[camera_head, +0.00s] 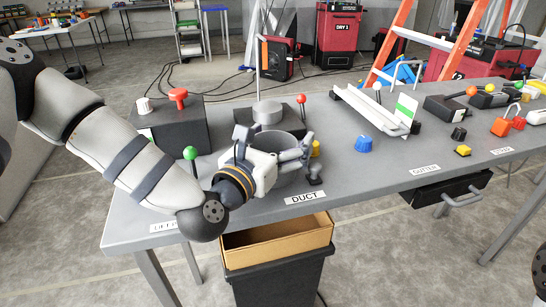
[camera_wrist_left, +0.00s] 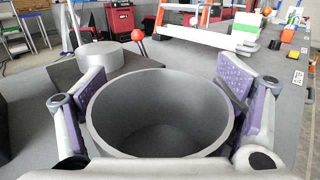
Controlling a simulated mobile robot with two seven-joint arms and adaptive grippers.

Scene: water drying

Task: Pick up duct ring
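The duct ring is a wide grey open cylinder (camera_head: 290,181) standing upright on the grey bench above the DUCT label (camera_head: 305,198). In the left wrist view the duct ring (camera_wrist_left: 160,110) fills the middle, and I look down into it. My left gripper (camera_head: 300,150) is at the ring, partly covering it in the head view. In the wrist view its purple-padded fingers are spread to either side of the ring, close to its outer wall; firm contact cannot be made out. My right gripper is not in view.
A low grey cylinder (camera_head: 267,112) sits on a dark block behind the ring, with a red-knobbed lever (camera_head: 301,99) beside it. A green knob (camera_head: 190,153) is left of the gripper. A blue cap (camera_head: 364,144) lies to the right, with free bench around it.

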